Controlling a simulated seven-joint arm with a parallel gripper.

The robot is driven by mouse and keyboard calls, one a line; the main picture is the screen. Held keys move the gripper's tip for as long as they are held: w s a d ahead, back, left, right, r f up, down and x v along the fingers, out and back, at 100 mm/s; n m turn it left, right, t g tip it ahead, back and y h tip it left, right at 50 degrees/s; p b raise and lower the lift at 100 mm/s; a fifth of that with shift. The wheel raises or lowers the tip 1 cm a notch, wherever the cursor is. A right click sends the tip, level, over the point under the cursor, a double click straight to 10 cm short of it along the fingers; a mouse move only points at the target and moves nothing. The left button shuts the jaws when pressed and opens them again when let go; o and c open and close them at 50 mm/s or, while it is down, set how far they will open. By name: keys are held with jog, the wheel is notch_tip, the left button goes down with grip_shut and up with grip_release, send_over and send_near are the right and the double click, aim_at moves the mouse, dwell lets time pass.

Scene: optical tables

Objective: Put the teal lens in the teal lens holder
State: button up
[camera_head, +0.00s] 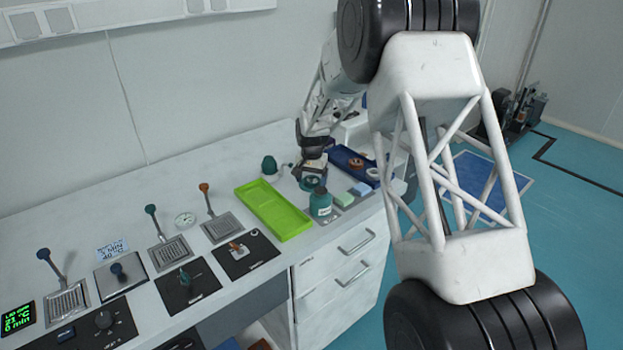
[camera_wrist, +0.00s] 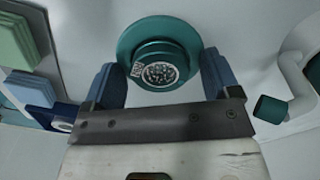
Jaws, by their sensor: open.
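My gripper (camera_wrist: 160,88) is open, with its blue fingers on either side of a round teal piece (camera_wrist: 150,38), which looks like the teal lens. This piece has a wide rim and a smaller front with a speckled face and a printed code. I cannot tell whether the fingers touch it. In the head view, a teal round piece (camera_head: 312,183) sits just below my gripper on the worktop. A small teal cylinder (camera_wrist: 270,109) stands beside a pale bent part at the right of the wrist view. I cannot tell which part is the teal lens holder.
A navy tray (camera_head: 340,155) with ring-shaped pieces and pale green blocks (camera_head: 343,197) lie to the right.

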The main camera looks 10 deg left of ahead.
aim_at(312, 179)
jog(key=shift+r, duration=0.15)
notch_tip(312, 179, up, 12)
dwell(0.8)
jog(key=shift+r, duration=0.1)
dwell(0.7)
